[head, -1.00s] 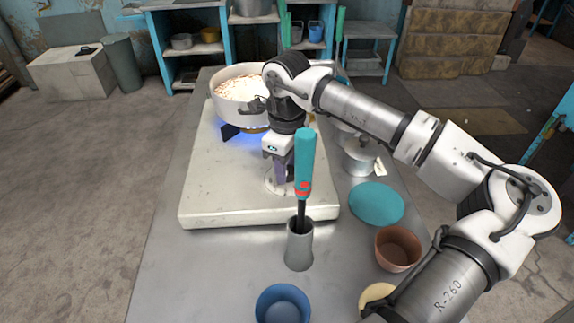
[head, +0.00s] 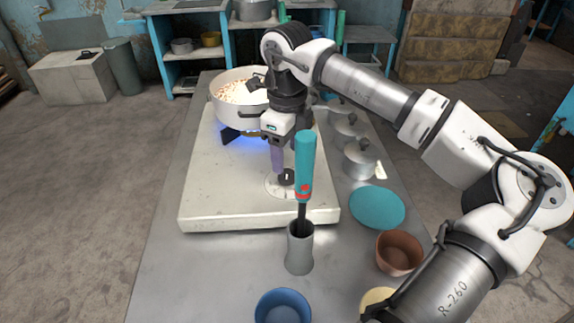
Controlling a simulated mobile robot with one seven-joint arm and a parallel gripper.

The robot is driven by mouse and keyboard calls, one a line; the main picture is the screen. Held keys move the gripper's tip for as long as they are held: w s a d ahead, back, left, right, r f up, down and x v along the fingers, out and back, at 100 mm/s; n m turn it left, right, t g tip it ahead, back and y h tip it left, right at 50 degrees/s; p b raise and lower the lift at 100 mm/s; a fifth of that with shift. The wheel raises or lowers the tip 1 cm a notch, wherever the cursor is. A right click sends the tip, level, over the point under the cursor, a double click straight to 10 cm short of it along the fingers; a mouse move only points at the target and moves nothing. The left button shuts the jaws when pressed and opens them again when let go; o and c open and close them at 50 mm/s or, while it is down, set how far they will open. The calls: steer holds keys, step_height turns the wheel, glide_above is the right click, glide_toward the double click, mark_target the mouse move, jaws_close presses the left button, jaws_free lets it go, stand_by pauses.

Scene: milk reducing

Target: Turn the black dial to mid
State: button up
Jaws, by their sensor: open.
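The black dial (head: 287,176) sits on a pale round plate (head: 273,189) at the front right of the white stove (head: 225,190). The teal-handled utensil in front covers part of this plate. My gripper (head: 279,162) points down just above and behind the dial, apart from it as far as I can see. Its fingers look purplish and are open, with nothing between them. The dial's pointer direction is too small to read. A blue flame (head: 234,143) glows under the white pot (head: 236,92).
The teal-handled utensil (head: 305,165) stands upright in a grey holder (head: 299,250), close in front of the dial. Lidded pots (head: 359,160), a teal plate (head: 376,208), a brown bowl (head: 398,254) and a blue bowl (head: 282,308) stand around. The stove's left front is clear.

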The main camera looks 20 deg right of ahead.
mark_target(287, 174)
step_height(287, 174, up, 9)
steer(key=shift+f, duration=0.15)
stand_by(0.5)
